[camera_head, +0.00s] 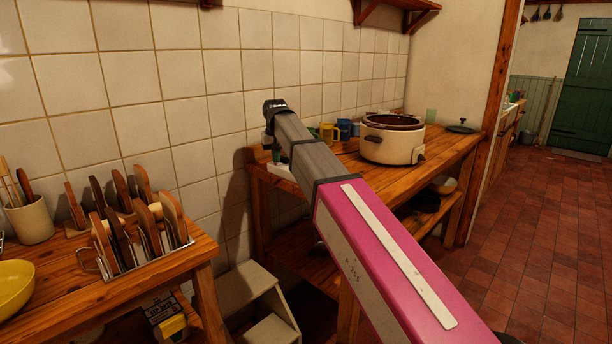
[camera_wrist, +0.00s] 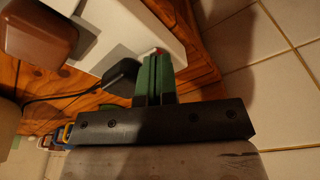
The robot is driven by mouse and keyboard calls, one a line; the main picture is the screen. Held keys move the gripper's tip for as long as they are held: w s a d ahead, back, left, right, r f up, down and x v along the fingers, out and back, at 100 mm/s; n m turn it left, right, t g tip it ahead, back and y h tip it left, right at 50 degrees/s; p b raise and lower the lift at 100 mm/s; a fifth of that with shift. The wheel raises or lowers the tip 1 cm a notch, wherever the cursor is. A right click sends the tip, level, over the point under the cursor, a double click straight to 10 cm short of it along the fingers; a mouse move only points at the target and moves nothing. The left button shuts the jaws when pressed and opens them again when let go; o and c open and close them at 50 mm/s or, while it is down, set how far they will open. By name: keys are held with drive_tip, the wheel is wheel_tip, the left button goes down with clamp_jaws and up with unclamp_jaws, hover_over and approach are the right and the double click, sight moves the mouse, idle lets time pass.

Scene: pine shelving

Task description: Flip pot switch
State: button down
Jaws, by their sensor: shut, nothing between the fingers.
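A cream slow-cooker pot (camera_head: 388,145) with a dark rim stands on the wooden bench, with a control knob (camera_head: 419,155) low on its right side. My gripper (camera_head: 276,155) is at the bench's left end near the wall, well left of the pot. In the wrist view its green fingers (camera_wrist: 153,70) are shut with nothing between them. Their tips are close to a small reddish part (camera_wrist: 151,52) on the edge of a white object (camera_wrist: 105,28); I cannot tell whether they touch. A black plug (camera_wrist: 121,74) with a cable lies beside the fingers.
Yellow and blue mugs (camera_head: 328,132) stand between my gripper and the pot. A pot lid (camera_head: 461,127) lies on the bench's right end. A tiled wall (camera_head: 230,60) is close behind the gripper. A rack of wooden utensils (camera_head: 135,230) stands on the left table.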

drive_tip(key=shift+f, duration=0.25)
drive_tip(key=shift+r, duration=3.5)
